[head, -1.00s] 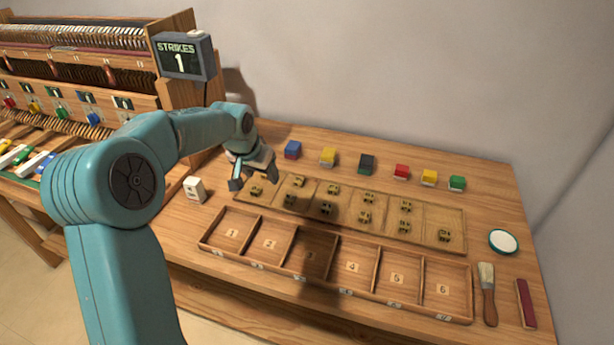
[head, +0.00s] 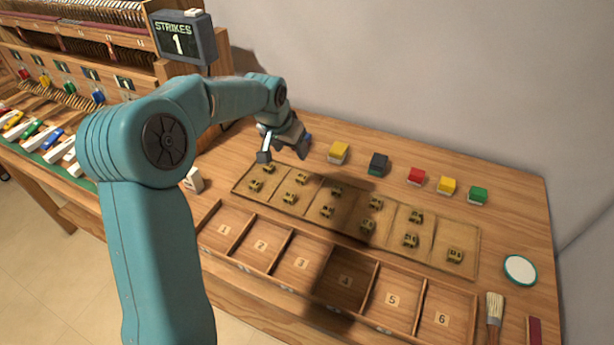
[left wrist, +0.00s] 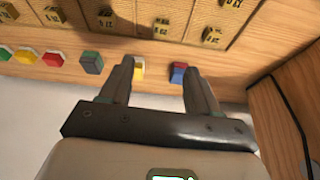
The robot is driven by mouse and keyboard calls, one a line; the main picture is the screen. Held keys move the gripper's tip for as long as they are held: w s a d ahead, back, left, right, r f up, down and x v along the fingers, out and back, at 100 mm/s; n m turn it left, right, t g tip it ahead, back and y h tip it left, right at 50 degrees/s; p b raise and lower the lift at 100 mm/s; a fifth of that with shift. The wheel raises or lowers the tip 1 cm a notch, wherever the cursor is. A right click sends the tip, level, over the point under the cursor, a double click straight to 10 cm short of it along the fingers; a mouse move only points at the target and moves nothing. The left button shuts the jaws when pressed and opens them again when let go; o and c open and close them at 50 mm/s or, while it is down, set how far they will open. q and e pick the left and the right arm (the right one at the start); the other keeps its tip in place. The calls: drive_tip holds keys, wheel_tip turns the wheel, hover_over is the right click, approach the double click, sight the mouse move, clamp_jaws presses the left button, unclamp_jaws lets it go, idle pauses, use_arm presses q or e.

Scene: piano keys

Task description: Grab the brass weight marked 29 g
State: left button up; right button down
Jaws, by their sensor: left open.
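Several small brass weights lie in the shallow wooden tray (head: 470,232), among them a front-left weight (head: 255,185), a back-left weight (head: 268,170) and a far-right weight (head: 455,255). Their marks are too small to read in the head view. In the left wrist view several weights, such as one weight (left wrist: 162,25), show upside-down marks too blurred for me to tell which is 29 g. My left gripper (head: 283,150) is open and empty above the tray's back-left edge; its two spread fingers also show in the left wrist view (left wrist: 158,66). My right gripper is not in view.
A numbered compartment box (head: 392,298) stands in front of the tray. Coloured blocks, including a yellow block (head: 338,152) and a red block (head: 416,176), line the back. A white block (head: 194,180), a round white dish (head: 520,269) and a brush (head: 494,315) flank the tray. The screen (head: 183,38) reads STRIKES 1.

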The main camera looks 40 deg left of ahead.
use_arm(q)
approach(301, 177)
drive_tip(key=p+x, duration=0.1)
drive_tip(key=x, duration=0.1)
drive_tip(key=shift+w+f, duration=0.2)
drive_tip(key=shift+w, duration=0.1)
drive_tip(key=shift+f, duration=0.35)
drive_tip(key=p+x, duration=0.1)
drive_tip(key=x, duration=0.4)
drive_tip(key=shift+f, duration=0.25)
drive_tip(key=c, duration=1.1)
